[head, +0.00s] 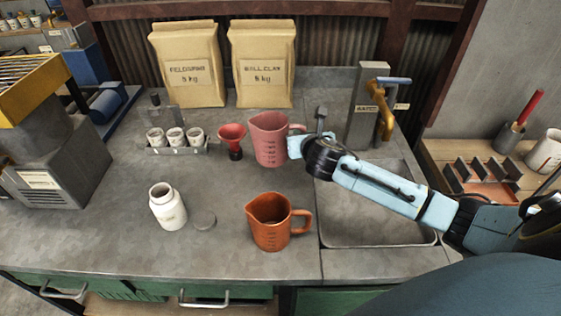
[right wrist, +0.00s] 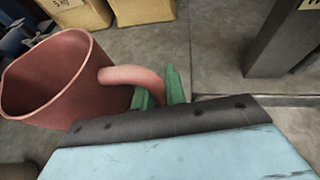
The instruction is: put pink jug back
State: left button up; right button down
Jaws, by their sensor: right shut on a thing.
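The pink jug (head: 267,140) stands at the back middle of the grey counter, its handle toward the right. My right gripper (head: 293,143) reaches in from the right and is shut on that handle. In the right wrist view the pink jug (right wrist: 55,85) is at the left, and the green fingertips of my right gripper (right wrist: 160,90) close around its handle. I cannot tell for sure whether the jug's base touches the counter. My left gripper is not in view.
An orange jug (head: 270,222) stands in front of the pink one. A red funnel (head: 232,137) is close on its left, beside a rack of white cups (head: 175,147). A white bottle (head: 167,206) and a grey lid (head: 204,219) are front left. Two paper bags (head: 262,65) stand behind; a sink (head: 375,225) is right.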

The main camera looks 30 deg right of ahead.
jog(key=f, duration=0.2)
jog(key=f+b, duration=0.1)
jog(key=f, duration=0.2)
jog(key=f+b, duration=0.1)
jog(key=f, duration=0.1)
jog(key=shift+s+f, duration=0.4)
jog(key=shift+w, duration=0.1)
jog(key=shift+f, duration=0.1)
jog(key=c, duration=1.4)
grip_release()
jog(key=shift+c, duration=0.2)
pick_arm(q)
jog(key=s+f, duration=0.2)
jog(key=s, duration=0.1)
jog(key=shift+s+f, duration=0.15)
